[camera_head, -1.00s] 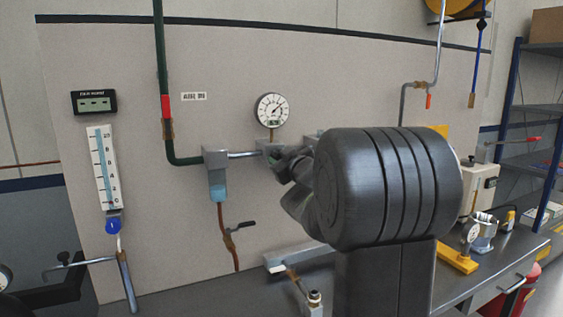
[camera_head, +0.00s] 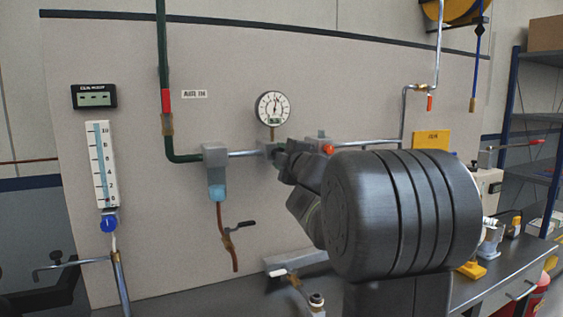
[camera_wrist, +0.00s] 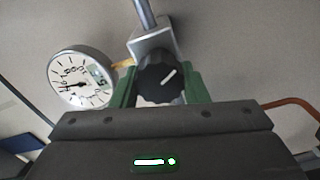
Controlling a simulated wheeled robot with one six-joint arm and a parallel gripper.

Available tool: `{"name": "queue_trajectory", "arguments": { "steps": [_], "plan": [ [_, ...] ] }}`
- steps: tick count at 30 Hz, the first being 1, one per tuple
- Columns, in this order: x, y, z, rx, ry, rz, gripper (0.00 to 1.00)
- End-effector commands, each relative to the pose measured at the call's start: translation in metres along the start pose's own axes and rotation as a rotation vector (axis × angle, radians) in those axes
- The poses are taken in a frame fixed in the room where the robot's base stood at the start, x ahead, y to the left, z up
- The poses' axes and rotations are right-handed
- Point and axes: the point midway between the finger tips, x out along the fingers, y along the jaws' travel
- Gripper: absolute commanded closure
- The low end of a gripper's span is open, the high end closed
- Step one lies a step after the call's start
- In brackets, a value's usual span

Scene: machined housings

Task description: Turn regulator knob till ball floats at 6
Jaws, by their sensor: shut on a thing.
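The black regulator knob (camera_wrist: 157,82) has a white pointer line slanting to the upper right in the wrist view. My gripper (camera_wrist: 158,92) is shut on it, with a green finger on each side. In the head view my gripper (camera_head: 283,158) is at the regulator under the round gauge, and my wrist hides the knob. The flow tube (camera_head: 102,163), a white scale with a pale blue column, hangs at the left. Its ball cannot be made out. A blue round part (camera_head: 108,223) sits at its foot.
The pressure gauge (camera_head: 272,108) stands just above the regulator and shows close by in the wrist view (camera_wrist: 80,78). A grey filter (camera_head: 216,168) with a pipe lies to the left. The bench (camera_head: 500,283) runs below at right.

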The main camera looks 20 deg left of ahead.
Motion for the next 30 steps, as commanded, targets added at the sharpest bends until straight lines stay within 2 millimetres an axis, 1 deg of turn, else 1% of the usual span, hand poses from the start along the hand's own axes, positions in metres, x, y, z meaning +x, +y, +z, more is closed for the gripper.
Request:
{"name": "queue_trajectory", "arguments": {
  "steps": [9,24,25,28,30],
  "plan": [
    [0.0,-0.0015,0.0003,-0.11,0.0,-0.001,0.82],
    [0.0001,-0.0015,0.0001,-0.127,0.0,-0.002,0.82],
    [0.0001,-0.0015,0.0001,-0.127,0.0,-0.002,0.58],
    [0.0001,-0.0014,0.0001,-0.127,0.0,-0.002,0.38],
    [0.0001,-0.0013,0.0001,-0.127,0.0,-0.001,0.38]
  ]
}}
